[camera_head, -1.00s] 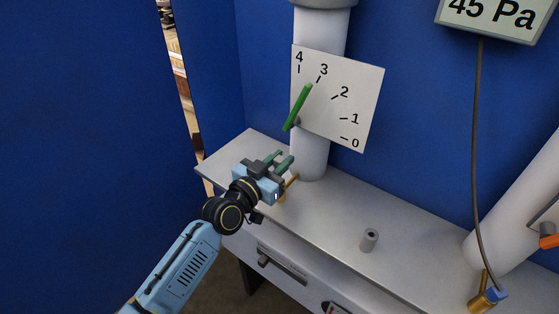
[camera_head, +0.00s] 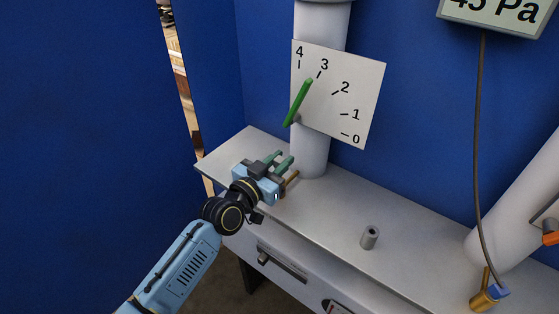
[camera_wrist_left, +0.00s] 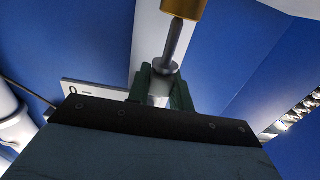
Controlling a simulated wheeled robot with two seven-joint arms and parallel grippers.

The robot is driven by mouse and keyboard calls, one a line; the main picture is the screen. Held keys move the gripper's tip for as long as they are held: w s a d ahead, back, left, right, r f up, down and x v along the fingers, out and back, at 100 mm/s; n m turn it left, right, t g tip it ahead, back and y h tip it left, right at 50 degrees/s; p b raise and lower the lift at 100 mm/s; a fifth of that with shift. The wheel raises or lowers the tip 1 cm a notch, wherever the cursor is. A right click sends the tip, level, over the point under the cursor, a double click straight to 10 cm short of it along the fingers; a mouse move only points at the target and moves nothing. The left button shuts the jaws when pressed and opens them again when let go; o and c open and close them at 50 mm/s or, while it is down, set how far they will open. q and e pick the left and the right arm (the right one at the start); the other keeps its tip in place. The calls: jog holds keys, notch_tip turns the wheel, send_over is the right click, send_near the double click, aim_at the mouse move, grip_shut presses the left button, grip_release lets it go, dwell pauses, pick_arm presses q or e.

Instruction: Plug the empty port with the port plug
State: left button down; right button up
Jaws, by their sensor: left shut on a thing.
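My left gripper (camera_head: 279,160) is at the foot of the left white pipe (camera_head: 309,150), above the bench's far left part. Its green fingers are shut on a small grey piece that looks like the port plug (camera_wrist_left: 160,88), seen between them in the left wrist view. A grey disc and a thin grey stem (camera_wrist_left: 175,42) show just beyond the fingers, below a brass fitting (camera_wrist_left: 185,7). A brass tube (camera_head: 291,178) shows beside the gripper in the head view. I cannot tell whether the plug touches the port. My right gripper is not in view.
A short grey cylinder with a dark top hole (camera_head: 370,237) stands on the grey bench (camera_head: 330,215). A dial board (camera_head: 350,95) with a green pointer hangs on the pipe. At right are another white pipe (camera_head: 520,215) and a brass fitting with a hose (camera_head: 485,298).

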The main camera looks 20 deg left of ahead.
pick_arm(q)
jog(key=shift+f+b, duration=1.55)
jog(key=shift+f, duration=0.35)
jog(key=c, duration=1.2)
grip_release()
jog(key=shift+o, duration=0.2)
jog(key=shift+s, duration=0.1)
jog(key=v, duration=1.3)
jog(key=shift+b, duration=0.45)
